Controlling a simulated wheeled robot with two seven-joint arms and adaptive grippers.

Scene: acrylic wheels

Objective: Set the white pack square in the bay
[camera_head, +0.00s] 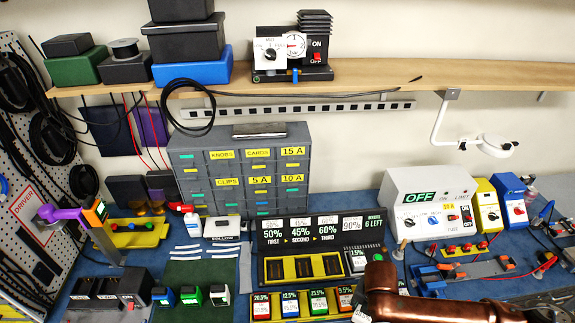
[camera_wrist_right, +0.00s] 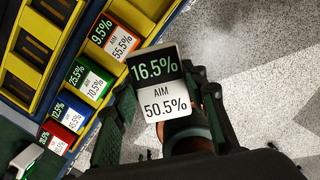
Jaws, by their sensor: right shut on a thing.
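The white pack (camera_wrist_right: 163,85) has a dark label reading 16.5% over a white one reading AIM 50.5%. My right gripper (camera_wrist_right: 168,100) is shut on it, a finger at each side, and holds it clear of the rack in the right wrist view. In the head view the copper right arm (camera_head: 395,300) hides most of it. The yellow-framed rack (camera_head: 268,273) has several dark, empty bays (camera_head: 303,267); they also show in the right wrist view (camera_wrist_right: 32,47). Which bay is meant cannot be told. My left gripper is not in view.
Red (camera_head: 261,306), blue (camera_head: 290,304), green (camera_head: 318,302) and orange (camera_head: 345,297) packs stand in a row before the bays. Another labelled pack (camera_head: 357,259) sits right of them. A dark sign (camera_head: 320,232) stands behind. Grey speckled floor (camera_wrist_right: 265,60) shows beyond the rack.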

